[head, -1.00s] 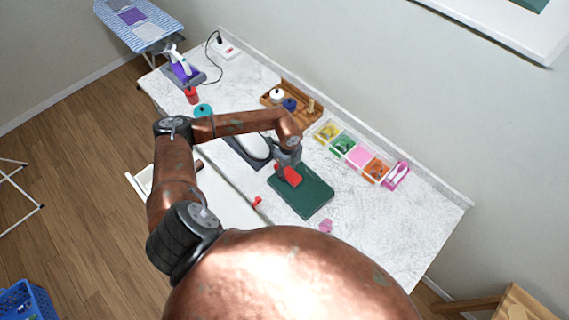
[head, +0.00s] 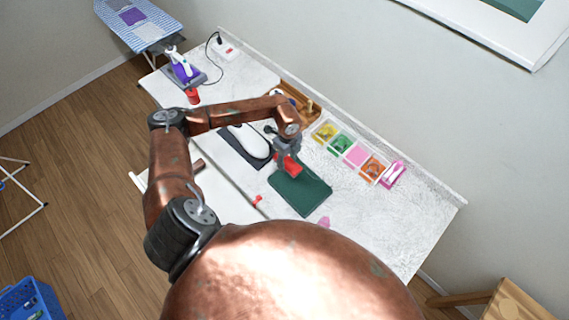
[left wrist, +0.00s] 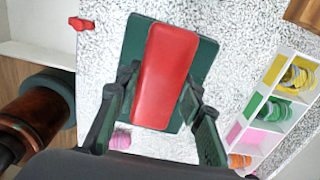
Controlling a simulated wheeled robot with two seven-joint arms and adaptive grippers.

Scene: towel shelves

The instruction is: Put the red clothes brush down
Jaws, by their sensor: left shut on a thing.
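The red clothes brush (head: 289,166) is in my left gripper (head: 287,152), at the far-left edge of the dark green mat (head: 304,194) in the head view. In the left wrist view the red brush (left wrist: 166,72) lies between the two fingers of the gripper (left wrist: 160,90), which is shut on it. The green mat (left wrist: 203,62) shows behind the brush, with its edges visible around it. I cannot tell whether the brush is touching the mat or held above it. My right gripper is not in view.
A row of coloured bins (head: 341,144) stands right of the mat along the wall. A wooden tray (head: 305,104) is behind, and a white item on a dark base (head: 247,146) is to the left. The marble tabletop (head: 375,220) is clear at front right.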

